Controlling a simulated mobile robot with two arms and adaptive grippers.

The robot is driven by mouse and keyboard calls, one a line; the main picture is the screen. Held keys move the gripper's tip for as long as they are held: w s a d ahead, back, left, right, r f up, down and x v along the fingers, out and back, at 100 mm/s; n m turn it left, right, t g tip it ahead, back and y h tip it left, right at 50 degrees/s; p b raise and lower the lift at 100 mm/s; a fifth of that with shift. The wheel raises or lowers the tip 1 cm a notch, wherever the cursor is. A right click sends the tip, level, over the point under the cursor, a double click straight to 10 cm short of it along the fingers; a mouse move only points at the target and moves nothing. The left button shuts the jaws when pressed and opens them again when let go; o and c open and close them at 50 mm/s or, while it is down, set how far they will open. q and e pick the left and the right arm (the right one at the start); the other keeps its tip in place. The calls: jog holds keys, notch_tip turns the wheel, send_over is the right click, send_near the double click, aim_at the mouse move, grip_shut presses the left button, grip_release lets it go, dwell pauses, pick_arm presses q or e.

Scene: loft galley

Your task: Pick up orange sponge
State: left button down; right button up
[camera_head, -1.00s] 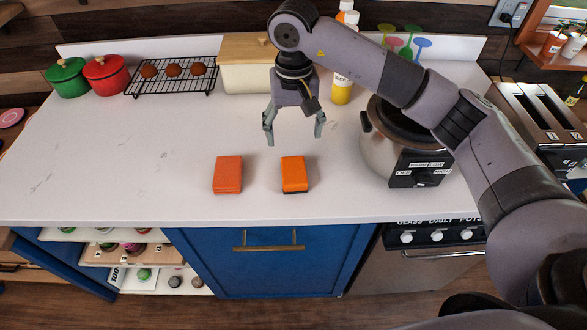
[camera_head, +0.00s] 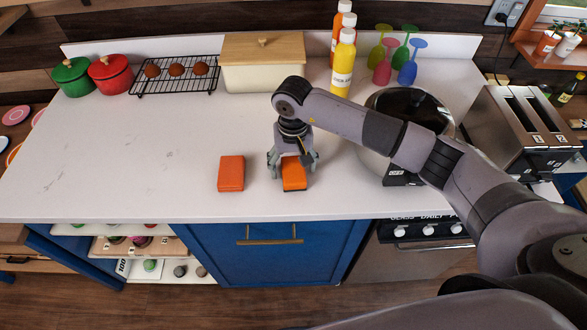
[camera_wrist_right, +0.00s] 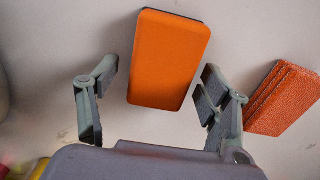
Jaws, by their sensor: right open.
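The orange sponge (camera_head: 294,180), a smooth orange block with a dark underside, lies flat near the counter's front edge. My right gripper (camera_head: 293,166) is over its far end, with a finger on either side. In the right wrist view the sponge (camera_wrist_right: 168,60) is between and beyond the open fingers (camera_wrist_right: 160,82), with gaps on both sides. The gripper covers the sponge's far end in the head view. My left gripper is not in view.
A redder orange block (camera_head: 231,174) lies close to the left of the sponge; its layered, textured side shows in the right wrist view (camera_wrist_right: 283,98). A silver cooker (camera_head: 374,164) stands to the right, under my right arm. The counter's left part (camera_head: 110,160) is clear.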

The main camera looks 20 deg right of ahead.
aim_at(293, 165)
jog(key=c, duration=1)
jog(key=shift+w+r+b, duration=0.1)
jog(key=shift+r+b, duration=0.2)
jog(key=shift+r, duration=0.3)
jog(key=shift+r+b, duration=2.4)
jog(key=shift+r, duration=7)
jog(key=o, duration=0.4)
jog(key=shift+f, duration=0.1)
jog(key=c, duration=0.5)
